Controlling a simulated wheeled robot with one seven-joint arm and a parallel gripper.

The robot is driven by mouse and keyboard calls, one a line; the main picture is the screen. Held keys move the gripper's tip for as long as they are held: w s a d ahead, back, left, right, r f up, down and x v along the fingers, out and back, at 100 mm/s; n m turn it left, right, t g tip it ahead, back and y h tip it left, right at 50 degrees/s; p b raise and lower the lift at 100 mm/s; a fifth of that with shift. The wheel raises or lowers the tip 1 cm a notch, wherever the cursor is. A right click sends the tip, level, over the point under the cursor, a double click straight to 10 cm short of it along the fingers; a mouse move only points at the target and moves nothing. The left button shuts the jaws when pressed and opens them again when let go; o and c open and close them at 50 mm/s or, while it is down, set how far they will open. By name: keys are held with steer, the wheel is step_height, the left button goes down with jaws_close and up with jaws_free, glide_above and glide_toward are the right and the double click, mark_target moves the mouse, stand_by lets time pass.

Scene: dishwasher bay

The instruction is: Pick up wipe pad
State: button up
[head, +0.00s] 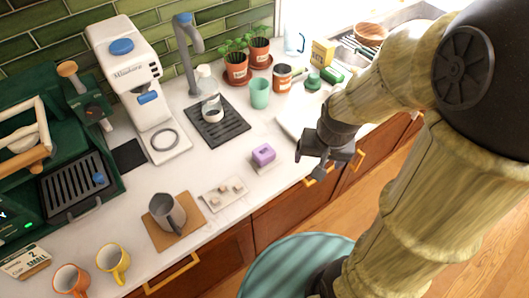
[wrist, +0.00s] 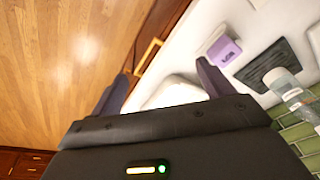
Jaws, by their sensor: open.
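A small purple block (head: 263,154), which seems to be the wipe pad, rests on a pale base on the white counter, near its front edge. In the wrist view the purple block (wrist: 224,49) is to the right, outside the space between my fingers. My gripper (head: 308,167) is open and empty. It hangs near the counter's front edge, to the right of the block and apart from it. In the wrist view my gripper (wrist: 162,71) spans the floor and the counter edge.
A green cup (head: 259,93) and potted plants (head: 236,68) stand behind. A round teal surface (head: 290,262) is below the counter.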

steer(key=w+a+r+m+g+p, duration=0.25)
steer(key=w+a+m+p, duration=0.3)
steer(key=m, duration=0.75)
step_height(320, 180, up, 3)
steer(key=m+p, duration=0.7)
steer(key=m, duration=0.7)
glide_above(264, 151)
steer(key=shift+a+f, duration=0.15)
step_height(264, 151, down, 12)
steer(key=shift+f+p, duration=0.15)
steer(key=shift+p, duration=0.45)
steer(key=shift+f, duration=0.1)
steer(key=f, duration=0.2)
steer(key=f+p, duration=0.1)
steer(key=f, duration=0.1)
steer(key=shift+d+p, duration=0.2)
steer(key=shift+p, duration=0.1)
steer(key=shift+f, duration=0.5)
